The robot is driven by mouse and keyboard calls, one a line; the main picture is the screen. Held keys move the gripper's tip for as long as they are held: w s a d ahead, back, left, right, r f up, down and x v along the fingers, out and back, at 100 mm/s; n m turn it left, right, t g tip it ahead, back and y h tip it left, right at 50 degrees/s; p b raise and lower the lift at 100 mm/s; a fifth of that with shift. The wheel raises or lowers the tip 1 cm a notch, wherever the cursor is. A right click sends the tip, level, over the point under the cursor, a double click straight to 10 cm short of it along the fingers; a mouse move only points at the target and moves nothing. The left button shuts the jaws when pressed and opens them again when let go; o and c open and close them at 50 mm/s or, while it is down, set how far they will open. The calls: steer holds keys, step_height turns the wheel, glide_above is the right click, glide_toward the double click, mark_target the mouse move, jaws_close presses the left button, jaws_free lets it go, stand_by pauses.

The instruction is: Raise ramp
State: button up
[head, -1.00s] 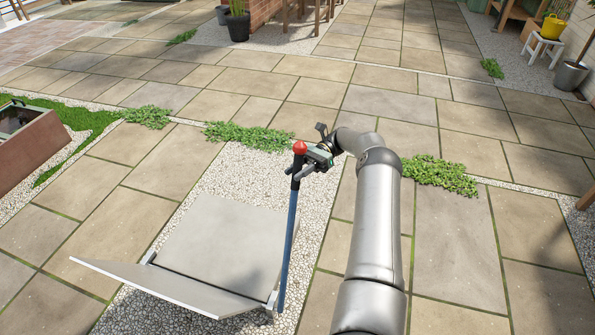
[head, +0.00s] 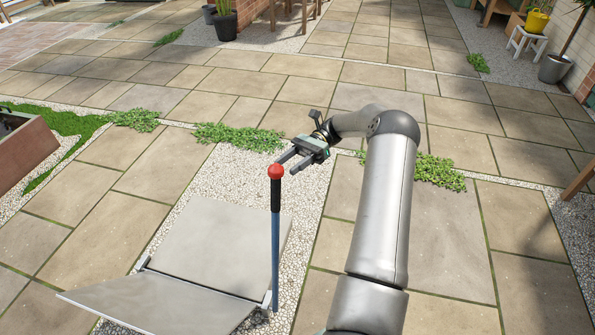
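The grey ramp (head: 160,306) is a flat panel hinged to the near edge of a grey platform (head: 220,245) that sits on pale gravel. The ramp leans out toward the lower left. A blue lever (head: 275,255) with a black grip and a red knob (head: 276,171) stands nearly upright at the platform's near right corner. My gripper (head: 284,164) is open, with its two fingers apart beside and just above the red knob. It does not appear closed on the lever; whether a finger touches the knob is hard to tell.
Stone paving surrounds the gravel strip, with low green plants (head: 238,136) behind the platform. A brown planter box (head: 22,150) stands at the left. A yellow watering can (head: 538,20) on a white stool is far right.

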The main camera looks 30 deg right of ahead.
steer(key=s+a+r+p, duration=0.1)
steer(key=s+r, duration=0.3)
steer(key=s, duration=0.4)
steer(key=shift+x, duration=0.85)
steer(key=shift+s+r, duration=0.1)
steer(key=shift+s, duration=0.05)
steer(key=shift+d, duration=0.1)
jaws_close()
